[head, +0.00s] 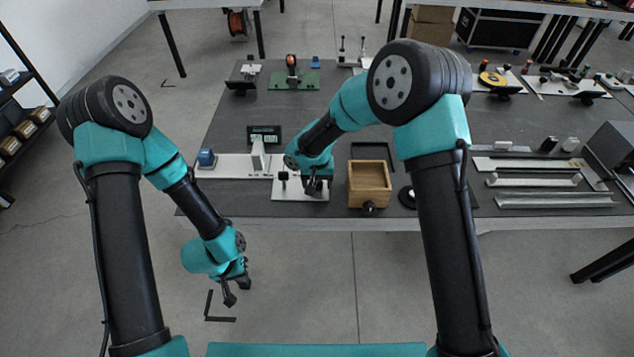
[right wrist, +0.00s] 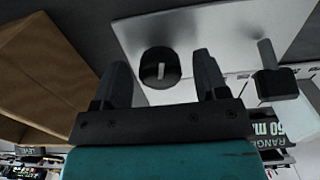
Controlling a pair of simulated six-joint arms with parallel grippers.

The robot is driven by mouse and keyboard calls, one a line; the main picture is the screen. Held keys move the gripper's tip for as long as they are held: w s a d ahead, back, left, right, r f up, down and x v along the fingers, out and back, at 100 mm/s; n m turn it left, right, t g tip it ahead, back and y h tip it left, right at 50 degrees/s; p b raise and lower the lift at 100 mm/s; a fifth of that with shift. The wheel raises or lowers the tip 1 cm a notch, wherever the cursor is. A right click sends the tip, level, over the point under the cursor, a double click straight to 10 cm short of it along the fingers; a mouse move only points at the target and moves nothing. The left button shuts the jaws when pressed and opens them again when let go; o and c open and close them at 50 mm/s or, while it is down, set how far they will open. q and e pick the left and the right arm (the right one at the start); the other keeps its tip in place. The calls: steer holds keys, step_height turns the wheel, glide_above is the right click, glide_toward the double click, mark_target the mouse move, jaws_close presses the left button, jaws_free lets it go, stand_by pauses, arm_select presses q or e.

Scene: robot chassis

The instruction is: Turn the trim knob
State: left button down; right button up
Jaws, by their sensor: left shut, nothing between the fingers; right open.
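The trim knob (right wrist: 160,68) is a round black knob with a pale pointer mark. In the right wrist view it stands on a light plate (right wrist: 215,35), which also shows in the head view (head: 290,194). My right gripper (right wrist: 160,78) is open, its two dark fingers to either side of the knob with a gap visible at each side. In the head view my right gripper (head: 316,187) is above the plate and largely hides the knob. My left gripper (head: 236,291) is shut and empty, hanging low in front of the bench, away from the knob.
A black display (head: 264,134) and a blue part (head: 206,158) are at left. The bench surface (head: 240,115) behind has free room.

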mark_target(317, 182)
step_height(317, 182, up, 17)
stand_by(0.5)
stand_by(0.4)
